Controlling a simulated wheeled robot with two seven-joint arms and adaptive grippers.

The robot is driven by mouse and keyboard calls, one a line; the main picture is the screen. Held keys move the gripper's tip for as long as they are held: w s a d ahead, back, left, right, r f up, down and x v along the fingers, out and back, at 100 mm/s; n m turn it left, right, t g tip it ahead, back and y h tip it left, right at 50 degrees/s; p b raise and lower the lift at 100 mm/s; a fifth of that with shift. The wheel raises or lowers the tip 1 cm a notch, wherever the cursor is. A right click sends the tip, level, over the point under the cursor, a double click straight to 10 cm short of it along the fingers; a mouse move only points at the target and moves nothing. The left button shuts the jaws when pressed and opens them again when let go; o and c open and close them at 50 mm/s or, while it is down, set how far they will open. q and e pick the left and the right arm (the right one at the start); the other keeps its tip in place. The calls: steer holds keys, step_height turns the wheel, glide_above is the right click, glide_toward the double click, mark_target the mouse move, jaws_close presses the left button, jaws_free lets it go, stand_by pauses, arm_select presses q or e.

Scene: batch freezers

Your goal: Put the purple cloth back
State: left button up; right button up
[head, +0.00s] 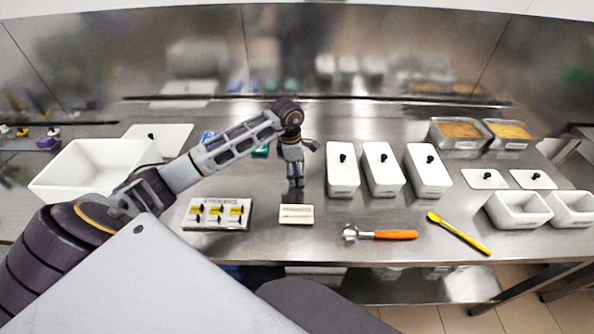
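A small blue item (209,136) and a green item (261,152), perhaps cloths, show partly behind my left forearm. Part of that area is hidden by the arm. My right gripper is not in view.
Three lidded white tubs (382,170) stand right of the gripper. A white basin (85,172) is at left. A control panel (217,213), a small cream card (296,214), an orange-handled scoop (385,235) and a yellow spoon (459,233) lie along the front.

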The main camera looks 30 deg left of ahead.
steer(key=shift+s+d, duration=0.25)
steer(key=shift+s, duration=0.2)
arm_select(q)
steer(key=shift+r, duration=0.1)
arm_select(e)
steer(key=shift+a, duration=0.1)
